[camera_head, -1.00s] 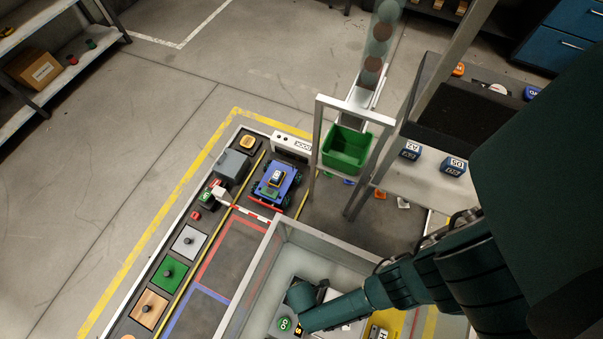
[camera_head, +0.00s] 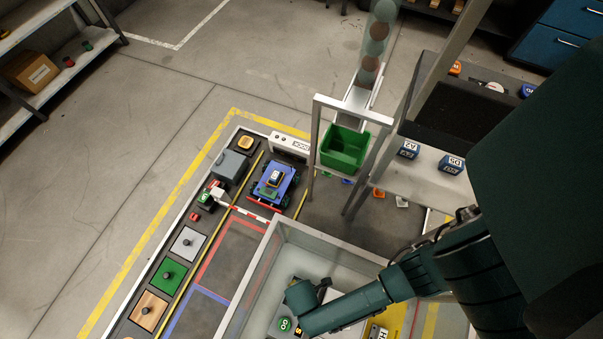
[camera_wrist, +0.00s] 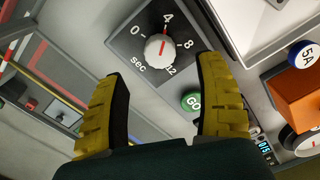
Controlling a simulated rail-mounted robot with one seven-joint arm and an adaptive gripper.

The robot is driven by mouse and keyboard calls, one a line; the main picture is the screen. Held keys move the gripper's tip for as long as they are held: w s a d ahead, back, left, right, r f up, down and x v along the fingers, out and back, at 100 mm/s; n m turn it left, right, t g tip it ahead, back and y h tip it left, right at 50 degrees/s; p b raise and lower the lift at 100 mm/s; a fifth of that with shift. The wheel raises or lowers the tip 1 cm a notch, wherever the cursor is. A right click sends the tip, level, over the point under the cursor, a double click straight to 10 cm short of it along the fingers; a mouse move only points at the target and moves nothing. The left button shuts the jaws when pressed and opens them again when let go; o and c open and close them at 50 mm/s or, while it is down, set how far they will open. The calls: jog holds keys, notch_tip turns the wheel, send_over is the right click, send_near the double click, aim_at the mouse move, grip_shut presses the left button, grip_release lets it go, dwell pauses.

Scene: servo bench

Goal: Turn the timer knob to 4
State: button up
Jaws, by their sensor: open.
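In the wrist view, the timer knob (camera_wrist: 161,48) is a round white knob on a dark square dial plate (camera_wrist: 130,43) marked 0, 4, 8, 12 and "sec". Its red pointer line points up toward the 4. My gripper (camera_wrist: 164,70) is open, with its yellow fingers spread wide on either side below the knob. Nothing is between the fingers, and the knob appears beyond their tips, apart from them. A green GO button (camera_wrist: 191,101) sits close by the right finger. In the head view, my arm hides the knob and the fingers.
In the head view, a clear-walled box (camera_head: 247,279) surrounds the panel area.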

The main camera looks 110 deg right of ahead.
jog(key=shift+r, duration=2.4)
